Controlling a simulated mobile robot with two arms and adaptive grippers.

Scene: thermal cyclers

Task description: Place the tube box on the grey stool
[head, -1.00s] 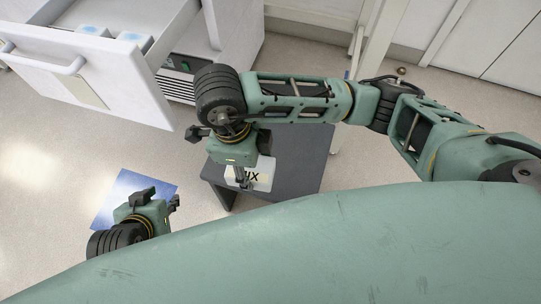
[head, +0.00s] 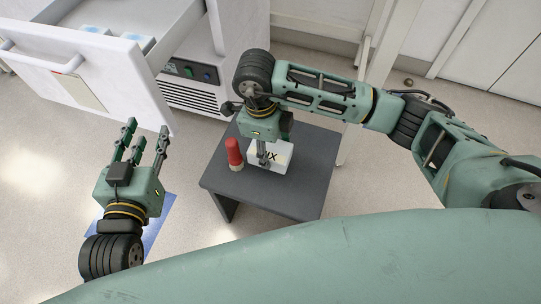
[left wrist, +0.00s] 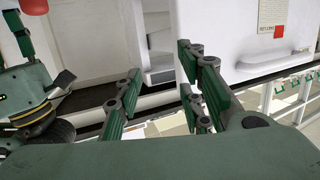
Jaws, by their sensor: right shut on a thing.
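The tube box (head: 283,157), white with dark lettering on a pale label, shows at the grey stool (head: 295,190) in the head view. My right gripper (head: 264,153) reaches down from above and is shut on the box's left part, which its fingers partly hide. The box appears over or on the stool top; I cannot tell if it touches. My left gripper (head: 142,148) is open and empty, left of the stool. Its spread fingers also show in the left wrist view (left wrist: 165,100).
A red object (head: 234,153) stands on the stool's left part, close to my right gripper. An open white drawer (head: 95,75) juts out at upper left, near my left gripper. A blue sheet (head: 158,225) lies on the floor. The stool's right and front top is clear.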

